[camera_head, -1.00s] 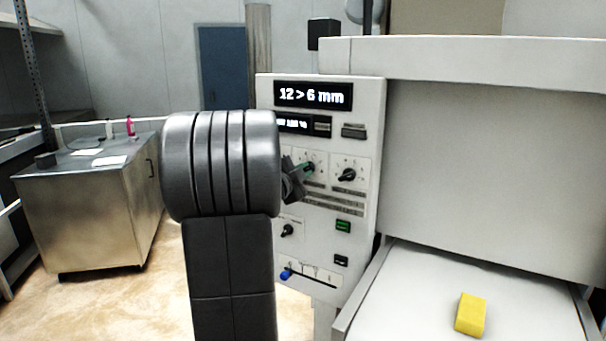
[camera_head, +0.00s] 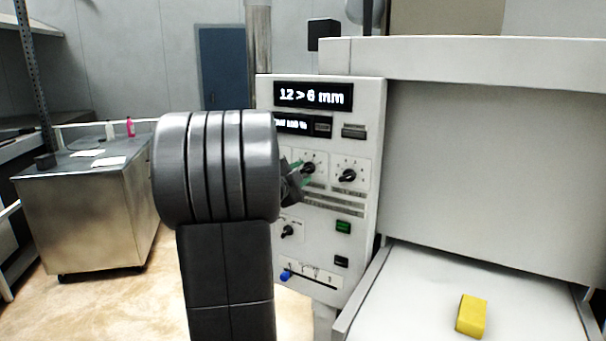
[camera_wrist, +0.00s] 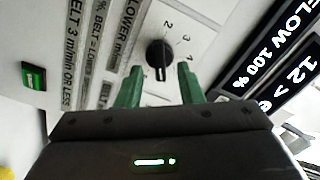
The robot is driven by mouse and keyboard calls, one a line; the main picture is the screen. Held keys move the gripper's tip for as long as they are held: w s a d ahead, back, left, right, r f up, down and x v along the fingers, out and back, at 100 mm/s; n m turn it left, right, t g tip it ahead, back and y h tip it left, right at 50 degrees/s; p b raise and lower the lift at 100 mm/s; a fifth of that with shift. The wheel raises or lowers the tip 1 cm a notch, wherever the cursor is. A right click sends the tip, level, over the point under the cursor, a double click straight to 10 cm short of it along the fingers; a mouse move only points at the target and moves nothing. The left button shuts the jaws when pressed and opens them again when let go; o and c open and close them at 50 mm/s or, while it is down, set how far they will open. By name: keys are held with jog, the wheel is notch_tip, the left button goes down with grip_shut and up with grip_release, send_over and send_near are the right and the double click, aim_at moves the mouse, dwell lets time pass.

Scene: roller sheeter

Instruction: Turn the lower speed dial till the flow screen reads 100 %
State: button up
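The lower speed dial (camera_wrist: 160,53) is a black pointer knob with a number scale, beside a label reading LOWER m/min in the wrist view. My gripper (camera_wrist: 157,72) has its two green fingers spread, one on each side of the knob, with gaps showing on both sides. In the head view the dial (camera_head: 310,168) is on the white panel, and my gripper (camera_head: 298,178) is just left of it, partly hidden by my arm. The flow screen (camera_wrist: 259,58) reads FLOW 100 % in the wrist view; its left part is hidden in the head view (camera_head: 297,125).
A second black dial (camera_head: 348,176) sits right of the lower speed dial. Above is the 12 > 6 mm screen (camera_head: 313,95). A green button (camera_head: 343,227) and a blue-tipped lever (camera_head: 286,275) are lower down. A yellow block (camera_head: 471,316) lies on the white bed at right.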

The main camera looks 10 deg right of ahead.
jog(key=b+v, duration=0.1)
jog(key=v, duration=1.1)
jog(key=shift+b, duration=0.3)
jog(key=p+x, duration=0.2)
jog(key=x, duration=1.1)
jog(key=shift+w+d, duration=0.2)
